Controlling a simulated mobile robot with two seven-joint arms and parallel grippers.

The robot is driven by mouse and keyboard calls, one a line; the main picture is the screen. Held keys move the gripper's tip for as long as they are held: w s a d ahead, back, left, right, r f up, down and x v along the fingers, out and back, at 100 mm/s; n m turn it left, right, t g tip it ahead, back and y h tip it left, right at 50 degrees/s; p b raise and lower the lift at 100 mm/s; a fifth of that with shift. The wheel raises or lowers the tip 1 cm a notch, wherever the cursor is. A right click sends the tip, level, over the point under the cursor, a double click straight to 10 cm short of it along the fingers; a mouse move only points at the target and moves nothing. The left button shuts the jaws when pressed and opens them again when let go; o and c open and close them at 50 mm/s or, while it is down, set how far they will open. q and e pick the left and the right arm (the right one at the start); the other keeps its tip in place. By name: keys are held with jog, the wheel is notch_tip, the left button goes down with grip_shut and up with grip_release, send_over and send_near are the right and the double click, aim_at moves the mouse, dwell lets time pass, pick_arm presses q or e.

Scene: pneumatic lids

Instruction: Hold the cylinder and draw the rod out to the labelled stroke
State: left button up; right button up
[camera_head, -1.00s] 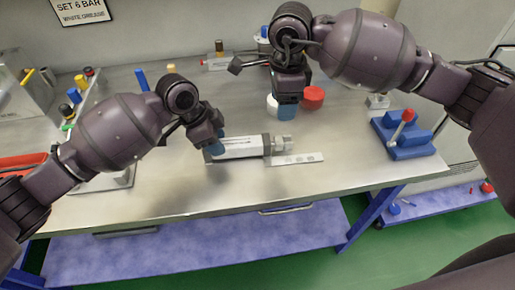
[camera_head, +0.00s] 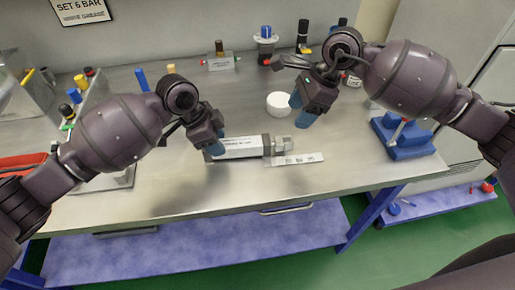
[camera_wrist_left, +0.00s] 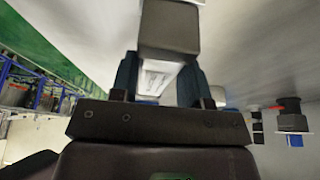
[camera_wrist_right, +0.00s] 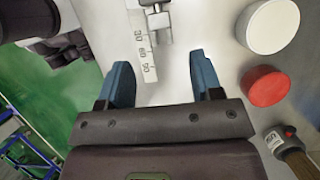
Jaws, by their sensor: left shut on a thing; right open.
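The cylinder (camera_head: 240,147) lies flat on the bench, a pale body with dark end blocks. Its rod end (camera_head: 280,145) points right, with a metal fitting that also shows in the right wrist view (camera_wrist_right: 158,22). A scale strip (camera_head: 297,158) with printed marks lies beside it; the right wrist view shows numbers on the strip (camera_wrist_right: 142,45). My right gripper (camera_head: 302,110) is open and empty, above and right of the rod end.
A white round lid (camera_head: 278,103) and a red one, seen in the right wrist view (camera_wrist_right: 266,86), are close to my right gripper. A blue fixture (camera_head: 402,138) stands at the bench's right. The bench front is clear.

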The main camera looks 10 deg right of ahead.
aim_at(281, 139)
jog(key=shift+x, duration=5.25)
jog(key=shift+d, duration=0.1)
jog(key=shift+c, duration=0.2)
jog(key=c, duration=1)
